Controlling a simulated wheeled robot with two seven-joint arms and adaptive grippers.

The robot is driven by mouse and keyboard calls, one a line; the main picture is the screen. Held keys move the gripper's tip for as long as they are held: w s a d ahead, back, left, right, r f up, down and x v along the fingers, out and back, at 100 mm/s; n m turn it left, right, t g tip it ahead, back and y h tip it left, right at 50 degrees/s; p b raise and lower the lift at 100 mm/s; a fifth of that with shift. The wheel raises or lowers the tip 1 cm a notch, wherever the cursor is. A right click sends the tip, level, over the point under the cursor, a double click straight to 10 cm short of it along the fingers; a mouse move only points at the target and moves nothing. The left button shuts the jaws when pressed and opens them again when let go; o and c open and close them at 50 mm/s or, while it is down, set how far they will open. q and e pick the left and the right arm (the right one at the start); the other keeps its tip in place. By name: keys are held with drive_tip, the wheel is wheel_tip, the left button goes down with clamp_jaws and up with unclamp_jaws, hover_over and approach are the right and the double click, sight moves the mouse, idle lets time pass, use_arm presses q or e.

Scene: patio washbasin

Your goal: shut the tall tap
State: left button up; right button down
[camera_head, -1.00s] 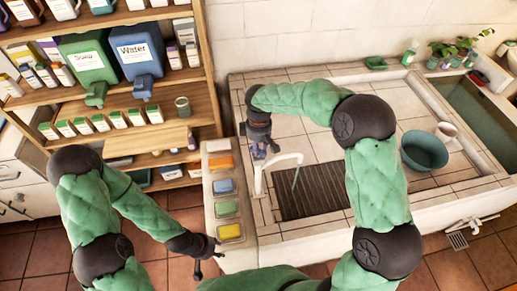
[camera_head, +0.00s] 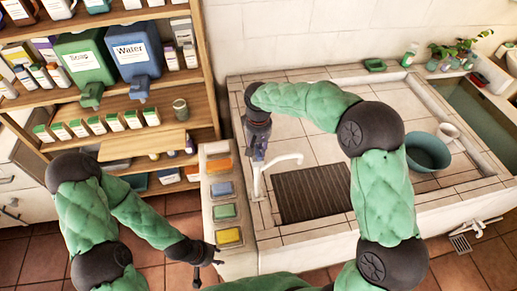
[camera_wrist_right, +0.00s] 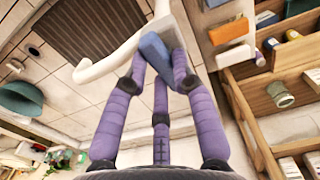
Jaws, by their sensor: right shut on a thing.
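The tall tap (camera_head: 276,162) is a white curved pipe at the left edge of the basin, and no water stream shows under its spout. In the right wrist view its white pipe (camera_wrist_right: 128,50) crosses beside a blue lever handle (camera_wrist_right: 154,52). My right gripper (camera_head: 258,150) is at the tap, its purple fingers (camera_wrist_right: 160,78) shut around the blue handle. The fingers partly hide the handle. My left gripper (camera_head: 212,264) is low beside the sponge ledge, its fingers apart and empty.
A dark drain grate (camera_head: 312,192) lies under the spout. A green bowl (camera_head: 427,152) stands at the basin's right. Several coloured sponges sit on a ledge (camera_head: 208,205) left of the tap. Shelves (camera_head: 150,150) with bottles stand at the left.

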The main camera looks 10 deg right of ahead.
drive_tip(key=shift+m, duration=0.6)
drive_tip(key=c, duration=1)
unclamp_jaws()
drive_tip(key=shift+r, duration=0.1)
wheel_tip(320, 180, up, 12)
drive_tip(key=shift+f, duration=0.1)
